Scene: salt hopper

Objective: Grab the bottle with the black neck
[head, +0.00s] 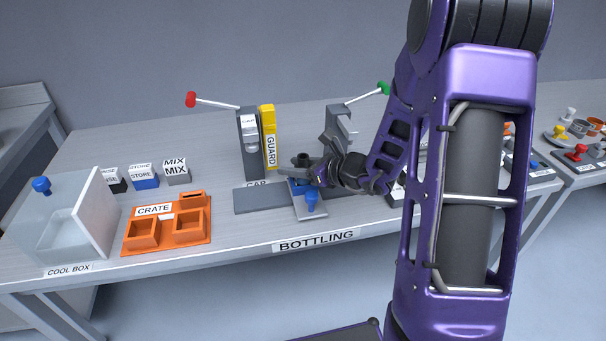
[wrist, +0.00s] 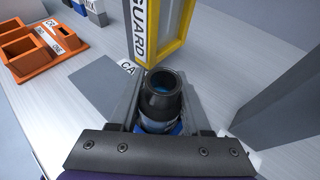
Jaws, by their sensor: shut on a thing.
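The bottle with the black neck (wrist: 163,95) is upright between the fingers of my gripper (wrist: 160,112) in the wrist view. Its open mouth faces the camera and blue shows inside and below the neck. My gripper is shut on it, with one finger on each side. In the head view the black neck (head: 303,160) stands just above my gripper (head: 305,178), at the bottling station. My gripper hides most of the bottle body, and I cannot tell whether its base touches the surface.
The yellow guard (head: 268,137) and grey cap press (head: 247,145) stand just behind the bottle. A blue knob (head: 311,200) sits in front on a grey slide. A grey stand with a green-tipped lever (head: 340,125) is behind right. The orange crate (head: 165,238) and cool box (head: 65,220) are left.

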